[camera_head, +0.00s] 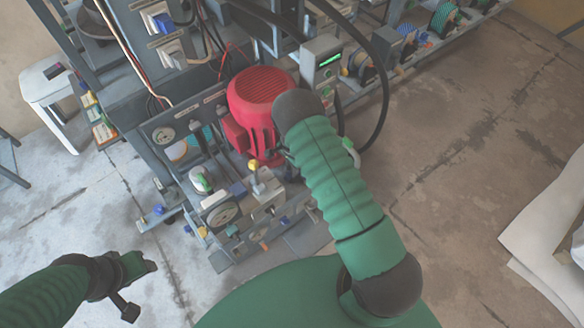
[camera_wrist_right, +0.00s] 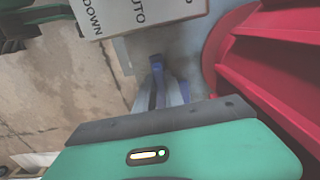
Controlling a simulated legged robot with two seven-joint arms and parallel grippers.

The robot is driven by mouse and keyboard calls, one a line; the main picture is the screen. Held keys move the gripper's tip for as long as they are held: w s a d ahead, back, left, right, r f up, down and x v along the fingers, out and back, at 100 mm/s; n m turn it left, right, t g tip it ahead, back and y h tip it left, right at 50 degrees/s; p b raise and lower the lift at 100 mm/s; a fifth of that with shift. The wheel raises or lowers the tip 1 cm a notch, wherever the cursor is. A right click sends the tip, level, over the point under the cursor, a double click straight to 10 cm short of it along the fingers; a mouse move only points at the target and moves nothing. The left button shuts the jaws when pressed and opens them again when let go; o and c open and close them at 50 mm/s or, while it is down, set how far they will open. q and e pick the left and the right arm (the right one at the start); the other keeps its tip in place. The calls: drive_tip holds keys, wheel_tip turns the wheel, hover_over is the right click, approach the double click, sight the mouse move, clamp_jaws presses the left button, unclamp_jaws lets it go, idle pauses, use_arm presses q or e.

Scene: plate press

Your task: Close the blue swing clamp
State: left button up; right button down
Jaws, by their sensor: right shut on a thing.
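In the right wrist view, the blue swing clamp shows as a blue handle (camera_wrist_right: 157,74) at the tips of my right gripper (camera_wrist_right: 162,92). The grey fingers are shut on this handle, one on each side. The rest of the clamp is hidden behind the fingers and palm. In the head view, my right arm covers this spot, and I cannot pick out the clamp or the right fingertips there. My left gripper (camera_head: 128,285) hangs over bare floor at the lower left of the head view, apart from the machine.
A red finned motor (camera_head: 262,100) stands left of my right arm, and its fins (camera_wrist_right: 270,65) are close on the right in the wrist view. A label plate (camera_wrist_right: 140,14) reading AUTO and DOWN is just above the fingers. Gauges and valves crowd the bench front.

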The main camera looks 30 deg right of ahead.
drive_tip(key=shift+m, duration=0.3)
drive_tip(key=c, duration=1.4)
unclamp_jaws()
drive_tip(key=shift+c, duration=0.2)
wheel_tip(320, 180, up, 17)
drive_tip(key=p, duration=0.4)
drive_tip(key=shift+f, duration=0.1)
